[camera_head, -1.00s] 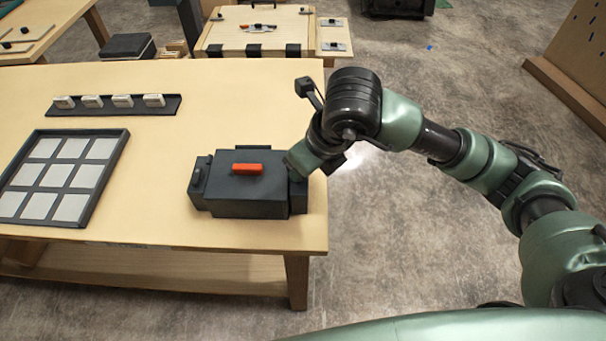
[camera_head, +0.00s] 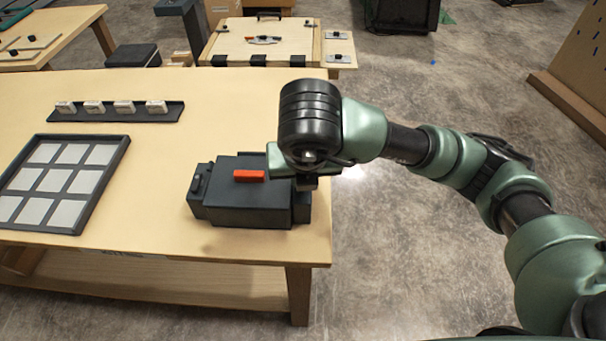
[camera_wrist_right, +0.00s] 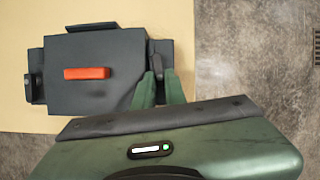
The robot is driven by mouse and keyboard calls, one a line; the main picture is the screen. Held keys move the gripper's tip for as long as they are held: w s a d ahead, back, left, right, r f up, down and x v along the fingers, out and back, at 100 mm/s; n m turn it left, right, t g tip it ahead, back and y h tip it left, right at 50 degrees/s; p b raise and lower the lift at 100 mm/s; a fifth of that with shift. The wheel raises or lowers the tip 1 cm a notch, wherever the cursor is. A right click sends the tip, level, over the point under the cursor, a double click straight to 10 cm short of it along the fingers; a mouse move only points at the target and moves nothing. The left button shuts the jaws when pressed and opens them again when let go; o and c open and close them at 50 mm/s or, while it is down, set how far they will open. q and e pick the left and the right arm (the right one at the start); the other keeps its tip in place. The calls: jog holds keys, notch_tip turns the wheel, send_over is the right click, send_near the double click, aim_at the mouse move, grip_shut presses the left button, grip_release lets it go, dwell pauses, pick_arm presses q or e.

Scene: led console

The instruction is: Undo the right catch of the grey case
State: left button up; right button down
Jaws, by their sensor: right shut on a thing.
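The dark grey case (camera_head: 245,198) stands closed on the wooden table near its right front corner. An orange-red bar (camera_head: 249,176) lies on its lid. It also shows in the wrist view (camera_wrist_right: 87,73). The right catch (camera_wrist_right: 158,50) is a small dark part at the case's right end. My right gripper (camera_wrist_right: 159,82) has its green fingers on either side of this catch, shut on it. In the head view my right wrist covers the catch and the fingertips. The left catch (camera_head: 200,180) is at the other end. My left gripper is not in view.
A tray (camera_head: 127,148) with pale square tiles lies left of the case. A dark strip (camera_head: 82,115) with several small pale blocks lies behind it. The table's right edge is close to the case, with open floor beyond. A wooden board bench (camera_head: 235,50) stands behind.

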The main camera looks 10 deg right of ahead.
dwell(0.5)
jog(key=c, duration=1.5)
grip_release()
jog(key=shift+o, duration=0.2)
jog(key=p+v, duration=0.1)
jog(key=v, duration=0.6)
jog(key=shift+r, duration=0.45)
jog(key=shift+s, duration=0.1)
